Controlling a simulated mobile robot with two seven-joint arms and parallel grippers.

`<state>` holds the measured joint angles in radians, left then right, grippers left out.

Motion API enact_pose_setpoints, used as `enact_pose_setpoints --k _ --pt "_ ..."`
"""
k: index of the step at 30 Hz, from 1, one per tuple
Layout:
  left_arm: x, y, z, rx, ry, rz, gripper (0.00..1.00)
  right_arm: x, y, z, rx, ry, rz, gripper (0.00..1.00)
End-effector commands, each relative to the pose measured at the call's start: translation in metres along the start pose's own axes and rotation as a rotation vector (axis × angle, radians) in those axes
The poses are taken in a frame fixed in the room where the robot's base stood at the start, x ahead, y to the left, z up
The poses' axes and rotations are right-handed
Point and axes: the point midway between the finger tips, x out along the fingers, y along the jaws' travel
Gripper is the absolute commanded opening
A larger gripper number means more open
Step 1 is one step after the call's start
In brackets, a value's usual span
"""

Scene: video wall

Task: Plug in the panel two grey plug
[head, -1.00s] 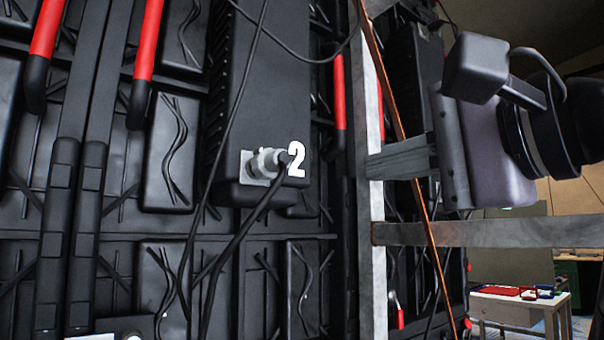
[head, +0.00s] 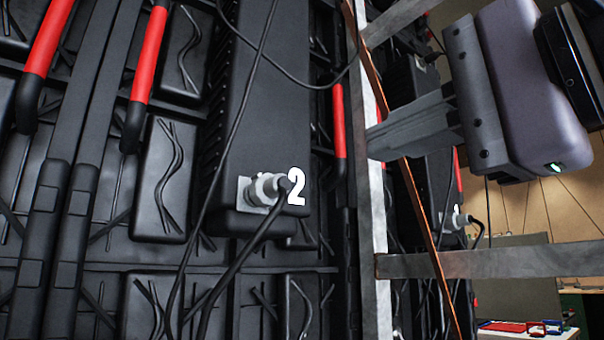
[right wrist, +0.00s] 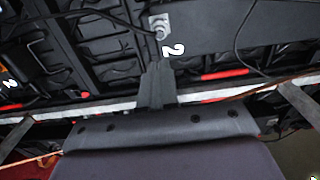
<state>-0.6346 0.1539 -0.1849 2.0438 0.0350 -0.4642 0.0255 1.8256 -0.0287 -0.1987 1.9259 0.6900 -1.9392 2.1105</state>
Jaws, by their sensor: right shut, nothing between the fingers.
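The grey plug (head: 268,188) is at the square grey socket plate (head: 243,192) low on the black box (head: 255,120) of panel two, beside a white "2". Its black cable hangs down from it. I cannot tell whether it is fully seated. It also shows near the top of the right wrist view (right wrist: 160,32). My right gripper (head: 372,143) is shut and empty, to the right of the plug and apart from it, its fingers pointing left near the metal frame. In the right wrist view the closed fingers (right wrist: 157,68) point towards the plug. My left gripper is not in view.
A metal upright (head: 372,200) and crossbar (head: 490,263) stand close to my right gripper. Loose black cables cross the panel back. Another grey plug (head: 460,220) shows on a box further right. Red handles (head: 148,55) line the panels. A table (head: 520,331) is at lower right.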

Motion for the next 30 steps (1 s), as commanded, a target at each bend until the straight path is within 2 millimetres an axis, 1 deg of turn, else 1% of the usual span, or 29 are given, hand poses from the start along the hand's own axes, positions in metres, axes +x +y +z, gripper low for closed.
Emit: enact_pose_setpoints --k 1,5,9,15,18,21,30 --pt "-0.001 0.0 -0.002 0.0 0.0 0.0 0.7 0.01 0.0 0.0 0.001 0.0 0.006 0.0" --pt "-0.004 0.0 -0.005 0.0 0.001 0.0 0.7 0.036 0.0 -0.001 0.001 0.001 0.007 0.0" --pt "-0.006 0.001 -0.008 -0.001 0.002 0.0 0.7 0.067 0.0 -0.001 0.001 0.001 0.006 0.0" --pt "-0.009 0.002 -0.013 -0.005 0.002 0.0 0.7 0.104 0.0 0.0 0.0 0.001 0.004 0.0" --pt "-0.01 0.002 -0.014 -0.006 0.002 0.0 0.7 0.116 0.0 0.0 -0.001 0.0 0.004 0.0" --pt "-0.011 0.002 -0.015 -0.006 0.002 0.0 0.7 0.123 0.001 0.0 0.0 0.0 0.003 0.0" --pt "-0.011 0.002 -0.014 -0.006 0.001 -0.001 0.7 0.127 0.001 0.0 -0.001 0.0 0.002 0.0"
